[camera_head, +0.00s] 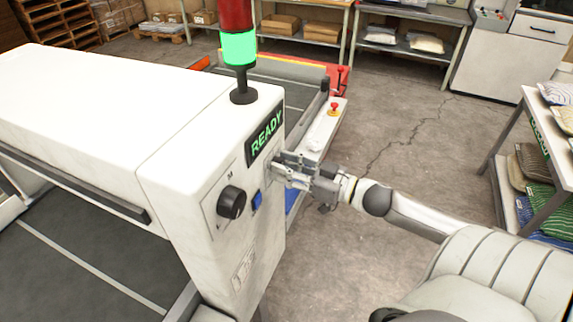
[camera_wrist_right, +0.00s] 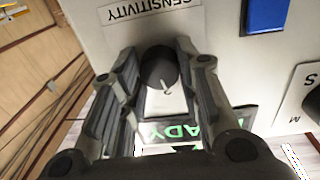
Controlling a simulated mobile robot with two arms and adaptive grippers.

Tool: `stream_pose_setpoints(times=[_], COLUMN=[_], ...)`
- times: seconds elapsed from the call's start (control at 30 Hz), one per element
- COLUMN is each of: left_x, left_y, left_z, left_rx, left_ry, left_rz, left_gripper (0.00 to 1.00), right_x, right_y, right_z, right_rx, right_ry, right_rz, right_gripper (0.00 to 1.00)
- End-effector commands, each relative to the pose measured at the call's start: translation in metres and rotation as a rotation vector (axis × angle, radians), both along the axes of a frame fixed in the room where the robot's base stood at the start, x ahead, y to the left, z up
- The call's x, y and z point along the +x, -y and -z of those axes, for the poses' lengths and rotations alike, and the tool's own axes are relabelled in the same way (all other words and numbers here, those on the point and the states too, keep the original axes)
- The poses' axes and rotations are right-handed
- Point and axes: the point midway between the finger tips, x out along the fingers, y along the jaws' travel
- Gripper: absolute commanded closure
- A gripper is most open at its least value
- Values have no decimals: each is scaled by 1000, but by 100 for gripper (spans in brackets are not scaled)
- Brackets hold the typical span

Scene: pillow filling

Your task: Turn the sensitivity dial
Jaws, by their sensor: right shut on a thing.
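The sensitivity dial (camera_wrist_right: 158,66) is a round black knob with a light pointer mark, on the white machine's panel beside an upside-down SENSITIVITY label (camera_wrist_right: 152,8) in the right wrist view. The two fingers of my right gripper (camera_head: 281,168) stand on either side of the dial and are shut on it. In the head view the gripper reaches the machine's side face from the right, and its fingers hide the dial. My left gripper is not in view.
The white machine (camera_head: 90,95) carries a green READY display (camera_head: 265,136), another black knob (camera_head: 231,202), a blue button (camera_head: 257,200) and a signal lamp (camera_head: 239,48). A rack (camera_head: 509,130) with folded textiles stands at the right. The floor between is clear.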

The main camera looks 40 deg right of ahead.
Motion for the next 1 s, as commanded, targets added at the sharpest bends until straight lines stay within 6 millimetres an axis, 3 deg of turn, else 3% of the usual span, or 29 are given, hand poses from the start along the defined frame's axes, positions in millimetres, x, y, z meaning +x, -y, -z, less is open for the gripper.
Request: stream_pose_setpoints(times=[0.6, 1.0], left_x=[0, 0], left_y=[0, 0], left_z=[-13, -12], left_rx=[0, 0], left_ry=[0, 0], left_rz=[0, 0], left_gripper=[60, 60], right_x=[0, 0], right_y=[0, 0], right_z=[1, 1], right_rx=[-489, -696], right_ry=[284, 404], right_rz=[0, 0], right_gripper=[93, 93])
